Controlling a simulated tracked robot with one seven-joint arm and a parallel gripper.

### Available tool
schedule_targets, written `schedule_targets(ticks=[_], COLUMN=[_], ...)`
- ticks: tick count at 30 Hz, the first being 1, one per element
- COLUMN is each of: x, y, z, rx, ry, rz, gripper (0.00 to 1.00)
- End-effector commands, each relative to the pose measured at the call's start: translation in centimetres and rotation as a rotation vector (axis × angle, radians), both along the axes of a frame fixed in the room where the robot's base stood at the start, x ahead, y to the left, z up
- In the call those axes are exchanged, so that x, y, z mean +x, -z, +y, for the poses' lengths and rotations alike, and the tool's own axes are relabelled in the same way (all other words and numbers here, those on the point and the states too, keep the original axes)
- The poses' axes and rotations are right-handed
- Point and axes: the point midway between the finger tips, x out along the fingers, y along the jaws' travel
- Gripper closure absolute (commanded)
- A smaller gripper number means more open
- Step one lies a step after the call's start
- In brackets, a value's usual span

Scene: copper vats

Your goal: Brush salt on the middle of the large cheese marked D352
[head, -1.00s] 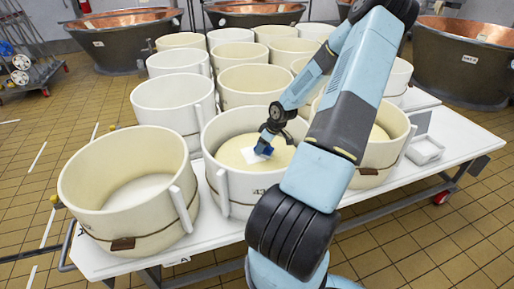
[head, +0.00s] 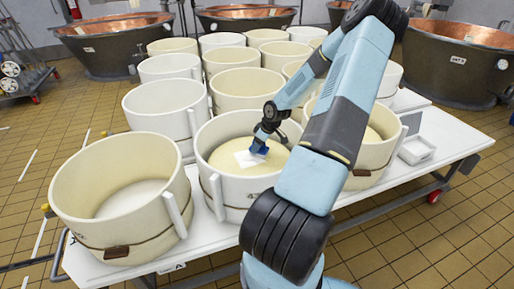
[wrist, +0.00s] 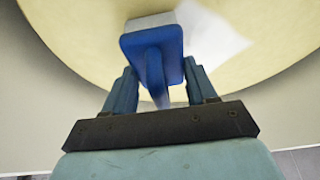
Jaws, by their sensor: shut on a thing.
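A large pale yellow cheese (head: 222,161) lies inside a white round mould (head: 208,183) at the front middle of the table; it also fills the top of the wrist view (wrist: 85,45). My gripper (head: 262,141) is inside that mould's opening, over the cheese. In the wrist view my gripper (wrist: 160,92) is shut on the blue handle of a brush (wrist: 150,42). The brush's pale bristle end is at or just above the cheese; contact cannot be told. A white patch, apparently salt (head: 249,158), lies on the cheese beside the brush. The mark D352 is not readable.
An empty-looking white mould (head: 120,160) stands at the front left, and another with cheese (head: 376,150) at the right behind my arm. Several moulds stand behind. A small white tray (head: 416,149) sits on the table's right. Copper vats (head: 110,25) line the back.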

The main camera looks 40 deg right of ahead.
Motion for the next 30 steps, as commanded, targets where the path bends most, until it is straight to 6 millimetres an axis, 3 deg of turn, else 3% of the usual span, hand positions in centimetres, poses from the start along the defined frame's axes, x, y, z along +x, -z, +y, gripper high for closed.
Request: schedule_targets(ticks=[30], x=[1.4], y=[-0.1], z=[6.0], rx=[-0.001], ry=[-0.002], rz=[0.0], gripper=[0.92])
